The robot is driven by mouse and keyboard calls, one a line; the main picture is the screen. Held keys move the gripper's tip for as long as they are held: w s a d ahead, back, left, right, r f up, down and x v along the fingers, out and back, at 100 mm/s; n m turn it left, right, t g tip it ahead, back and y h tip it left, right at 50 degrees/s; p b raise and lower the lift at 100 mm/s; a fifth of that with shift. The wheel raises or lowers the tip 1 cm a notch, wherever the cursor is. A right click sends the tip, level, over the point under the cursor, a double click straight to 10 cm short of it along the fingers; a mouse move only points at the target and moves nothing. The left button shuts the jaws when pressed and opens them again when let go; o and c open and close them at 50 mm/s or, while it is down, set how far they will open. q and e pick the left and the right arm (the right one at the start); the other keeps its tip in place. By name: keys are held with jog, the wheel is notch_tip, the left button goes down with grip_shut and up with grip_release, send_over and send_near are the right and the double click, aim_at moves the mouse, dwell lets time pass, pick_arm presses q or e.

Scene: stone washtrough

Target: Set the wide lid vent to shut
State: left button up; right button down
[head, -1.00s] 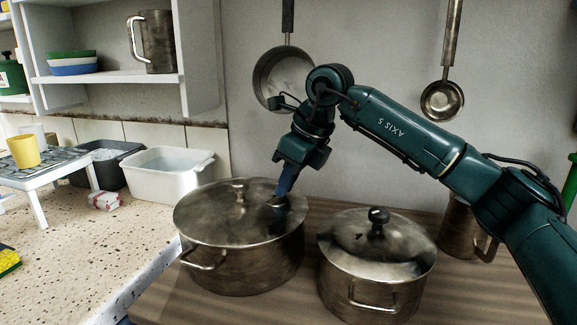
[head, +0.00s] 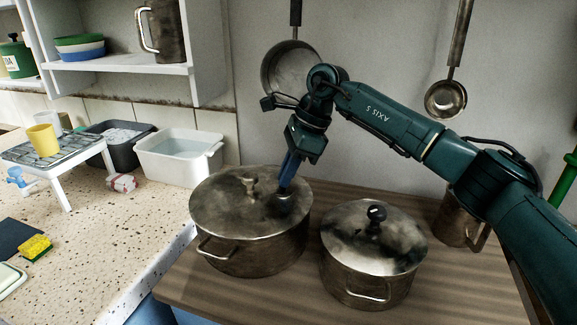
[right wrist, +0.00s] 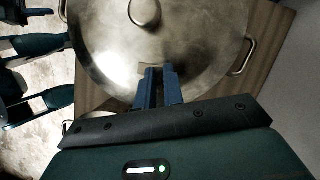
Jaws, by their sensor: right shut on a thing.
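The wide pot (head: 250,250) stands on the left of the wooden board, with its broad, stained metal lid (head: 225,215) and centre knob (head: 251,186). My right gripper (head: 284,188) points down with blue fingers at the lid's right part, beside the knob. It is shut on the small lid vent (head: 286,197), which the fingers largely hide, so its setting cannot be read. In the right wrist view the fingertips (right wrist: 158,72) meet the lid (right wrist: 205,45) near its knob (right wrist: 144,10). My left gripper is not recognisable in either view.
A smaller lidded pot (head: 370,265) with a black knob stands close on the right. A metal jug (head: 455,222) is behind my right arm. A pan (head: 288,70) and ladle (head: 446,99) hang behind. A white basin (head: 180,160) stands on the left counter.

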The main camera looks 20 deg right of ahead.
pick_arm(q)
jog(key=shift+f, duration=0.25)
pick_arm(e)
jog(key=c, duration=1.5)
grip_release()
pick_arm(q)
jog(key=shift+d+r, duration=0.1)
jog(key=shift+r, duration=0.1)
pick_arm(e)
jog(key=shift+r, duration=0.1)
pick_arm(q)
jog(key=shift+w+d+f+g+p, duration=0.15)
jog(key=shift+d+f+g+p, duration=0.15)
jog(key=shift+p, duration=0.2)
pick_arm(e)
jog(key=v, duration=1.3)
pick_arm(q)
jog(key=shift+a+r, duration=0.1)
jog(key=shift+r, duration=0.15)
pick_arm(e)
jog(key=shift+a+r, duration=0.1)
jog(key=shift+r, duration=0.05)
